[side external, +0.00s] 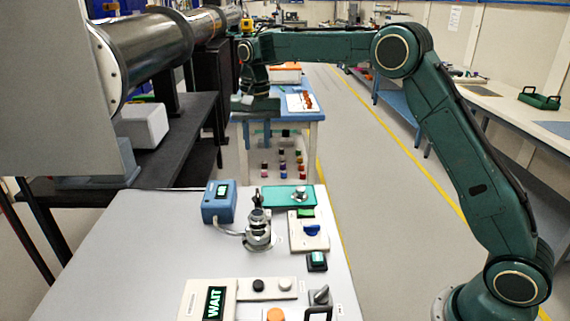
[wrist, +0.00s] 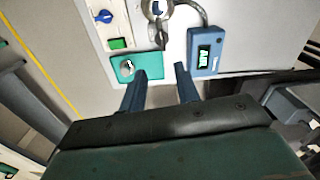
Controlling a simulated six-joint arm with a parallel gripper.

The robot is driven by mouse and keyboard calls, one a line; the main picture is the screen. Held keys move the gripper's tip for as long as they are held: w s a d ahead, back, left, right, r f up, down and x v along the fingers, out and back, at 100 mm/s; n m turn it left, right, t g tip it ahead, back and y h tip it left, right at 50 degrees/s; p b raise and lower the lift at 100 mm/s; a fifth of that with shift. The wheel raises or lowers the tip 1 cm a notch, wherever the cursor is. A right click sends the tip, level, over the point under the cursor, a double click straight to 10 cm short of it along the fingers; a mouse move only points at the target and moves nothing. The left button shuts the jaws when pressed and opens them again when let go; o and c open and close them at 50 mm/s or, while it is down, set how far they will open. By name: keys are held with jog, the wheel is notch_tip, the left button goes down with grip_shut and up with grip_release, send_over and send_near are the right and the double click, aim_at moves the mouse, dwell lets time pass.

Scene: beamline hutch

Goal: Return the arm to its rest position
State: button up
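My arm is raised and bent, its forearm running level to the left across the top of the side external view. My gripper (side external: 256,108) hangs from its end, high above the far end of the near bench (side external: 150,235). In the wrist view my gripper (wrist: 159,82) shows two dark blue fingers spread apart with nothing between them. It is clear of the bench devices.
The bench holds a blue meter box (side external: 218,203), a metal sample stage (side external: 259,232), a teal plate (side external: 288,196), a blue-knob panel (side external: 309,232) and a WAIT display (side external: 207,301). A large beam pipe (side external: 150,50) runs at left. The floor aisle (side external: 365,150) is open.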

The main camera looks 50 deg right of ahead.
jog(key=s+r+n+t, duration=0.15)
jog(key=s+r, duration=0.35)
jog(key=s, duration=0.5)
jog(key=s+r+n+t, duration=0.1)
jog(key=s+r+n, duration=0.2)
jog(key=s+r, duration=0.45)
jog(key=s+f+n+t, duration=0.1)
jog(key=s+f, duration=0.3)
jog(key=s, duration=0.6)
jog(key=s+f+n+t, duration=0.2)
jog(key=s+f, duration=0.2)
jog(key=s, duration=0.6)
jog(key=shift+s+d, duration=0.2)
jog(key=shift+s, duration=0.15)
